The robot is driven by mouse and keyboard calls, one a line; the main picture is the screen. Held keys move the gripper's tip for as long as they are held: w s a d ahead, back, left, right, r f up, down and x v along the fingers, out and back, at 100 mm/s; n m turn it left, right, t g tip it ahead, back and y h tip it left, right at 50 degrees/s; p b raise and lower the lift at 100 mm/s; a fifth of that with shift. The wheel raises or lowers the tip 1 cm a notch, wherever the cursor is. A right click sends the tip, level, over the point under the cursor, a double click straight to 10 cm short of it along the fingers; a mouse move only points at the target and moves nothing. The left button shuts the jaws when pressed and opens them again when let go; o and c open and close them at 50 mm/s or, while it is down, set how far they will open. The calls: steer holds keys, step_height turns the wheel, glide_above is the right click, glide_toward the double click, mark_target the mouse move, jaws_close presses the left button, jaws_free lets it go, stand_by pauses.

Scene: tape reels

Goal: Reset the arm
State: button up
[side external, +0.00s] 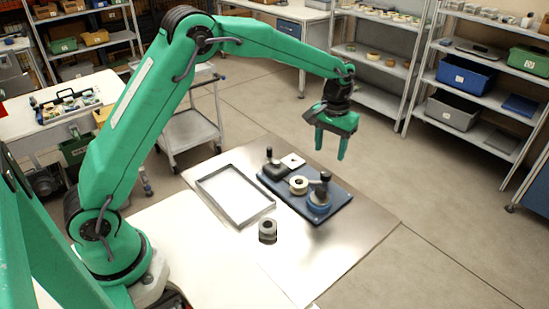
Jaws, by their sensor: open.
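My gripper (330,143) hangs from the raised green arm, pointing down, with its two green fingers apart and nothing between them. It is in the air above and behind the right part of the blue base plate (336,201). On the plate stand a dark block with an upright post (270,165), a white square piece with a hole (293,161), a cream reel (298,185) and a blue round piece with a dark crank-like top (319,201). A grey reel (268,229) stands on the metal table top in front of the plate, apart from it.
An empty shallow metal tray (235,194) lies left of the plate. The metal table top (330,258) is clear at front and right. A grey cart (190,130) stands behind at left. Shelves with bins (466,75) stand at the back right, away from my gripper.

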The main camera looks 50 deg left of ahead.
steer(key=shift+r, duration=0.15)
steer(key=s+a+r+m+t, duration=0.1)
steer(key=s+a+r+t, duration=0.25)
steer(key=s+r, duration=1.1)
steer(key=s+a+t, duration=0.1)
steer(key=s, duration=0.7)
steer(key=s+a+f+m+t, duration=0.1)
steer(key=s, duration=0.8)
steer(key=shift+a+f, duration=0.25)
steer(key=shift+a, duration=0.1)
steer(key=shift+s, duration=0.1)
